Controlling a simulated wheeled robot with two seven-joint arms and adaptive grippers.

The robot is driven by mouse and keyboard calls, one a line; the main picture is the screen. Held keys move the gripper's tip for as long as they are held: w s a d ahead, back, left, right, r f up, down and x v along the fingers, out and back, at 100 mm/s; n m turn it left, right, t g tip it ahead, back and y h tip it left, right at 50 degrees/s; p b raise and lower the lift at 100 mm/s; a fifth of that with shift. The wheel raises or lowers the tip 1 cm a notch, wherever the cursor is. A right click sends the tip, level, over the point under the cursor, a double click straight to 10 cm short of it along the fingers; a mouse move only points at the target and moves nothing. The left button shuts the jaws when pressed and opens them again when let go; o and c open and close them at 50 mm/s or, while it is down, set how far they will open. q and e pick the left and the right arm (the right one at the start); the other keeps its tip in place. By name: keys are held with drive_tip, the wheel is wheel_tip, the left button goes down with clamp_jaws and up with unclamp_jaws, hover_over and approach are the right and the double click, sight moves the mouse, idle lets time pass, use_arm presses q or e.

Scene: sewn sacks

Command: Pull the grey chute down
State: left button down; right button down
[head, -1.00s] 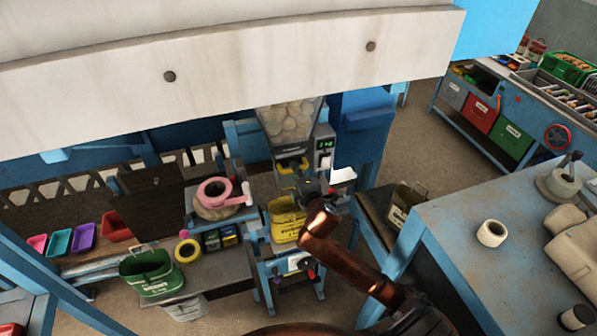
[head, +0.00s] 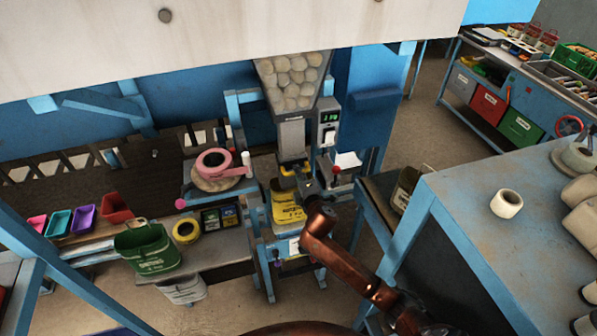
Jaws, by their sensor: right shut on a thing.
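The grey chute (head: 292,138) hangs under a clear hopper of pale round pieces in the head view. A yellow part (head: 293,168) shows at its lower end. My right gripper (head: 302,182) is at this lower end, shut on the chute. The arm hides part of the grip. A yellow sack (head: 287,205) with dark print stands just below the chute mouth, on a blue stand. Whether the mouth is inside the sack's opening is hard to tell. My left gripper is not in view.
A grey control box (head: 328,122) with a green display stands right of the chute. A blue table (head: 465,205) fills the right side.

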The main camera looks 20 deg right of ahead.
drive_tip(key=shift+f, duration=0.35)
drive_tip(key=c, duration=2.5)
unclamp_jaws()
drive_tip(key=shift+s, duration=0.1)
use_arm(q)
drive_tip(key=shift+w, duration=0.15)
use_arm(e)
drive_tip(key=o, duration=0.5)
drive_tip(key=shift+r, duration=0.1)
drive_tip(key=shift+s, duration=0.15)
drive_tip(key=v, duration=1.1)
drive_tip(key=shift+s+r, duration=0.1)
drive_tip(key=shift+s, duration=0.2)
